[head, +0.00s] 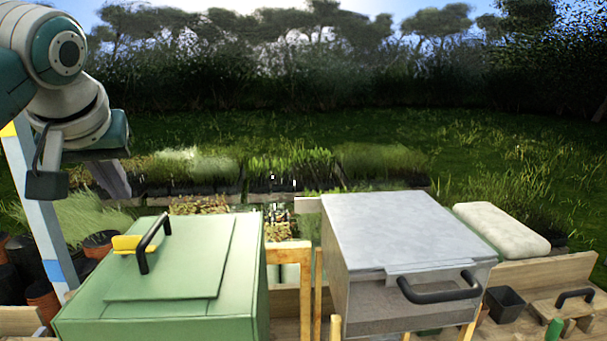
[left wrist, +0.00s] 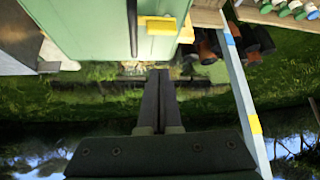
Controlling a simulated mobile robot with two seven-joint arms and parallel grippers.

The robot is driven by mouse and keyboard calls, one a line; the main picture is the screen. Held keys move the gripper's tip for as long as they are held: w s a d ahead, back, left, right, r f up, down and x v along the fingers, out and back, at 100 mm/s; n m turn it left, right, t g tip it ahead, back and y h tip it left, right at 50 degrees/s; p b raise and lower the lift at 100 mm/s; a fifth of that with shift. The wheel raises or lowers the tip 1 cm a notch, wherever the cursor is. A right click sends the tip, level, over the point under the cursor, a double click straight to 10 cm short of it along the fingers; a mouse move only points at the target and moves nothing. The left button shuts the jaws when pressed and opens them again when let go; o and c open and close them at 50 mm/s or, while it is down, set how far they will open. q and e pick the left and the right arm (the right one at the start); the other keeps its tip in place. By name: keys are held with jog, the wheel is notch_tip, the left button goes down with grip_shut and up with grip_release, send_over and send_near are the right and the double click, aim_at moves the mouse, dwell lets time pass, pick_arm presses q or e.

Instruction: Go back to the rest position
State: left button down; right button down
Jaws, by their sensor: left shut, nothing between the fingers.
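My left gripper (head: 114,182) hangs at the left of the head view, above and behind the green box. In the left wrist view its two dark fingers (left wrist: 159,78) lie together with nothing between them. The green box (head: 84,313) stands at the front left with its lid down; the lid has a black handle (head: 150,244) and a yellow tab (head: 125,244). The green box also shows upside down in the left wrist view (left wrist: 90,30). My right gripper is in neither view.
A grey box (head: 375,310) with a black front handle stands right of the green one. A white cushion-like block (head: 502,230) and a black pot (head: 505,303) are at the right. A pale post (head: 35,190) stands close to my left arm. Plant trays (head: 290,180) lie behind.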

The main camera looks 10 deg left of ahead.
pick_arm(q)
jog(key=s+d+f+m+g+h+p, duration=0.15)
jog(key=s+d+f+m+p, duration=0.4)
jog(key=s, duration=0.65)
jog(key=s+d+m+g+h+p, duration=0.1)
jog(key=s+d, duration=0.2)
jog(key=s, duration=0.6)
jog(key=s+d+h+p, duration=0.1)
jog(key=s+d, duration=0.3)
jog(key=s, duration=0.5)
jog(key=shift+s+f+m+g, duration=0.2)
jog(key=shift+f+m+g, duration=0.05)
jog(key=shift+m+g, duration=0.1)
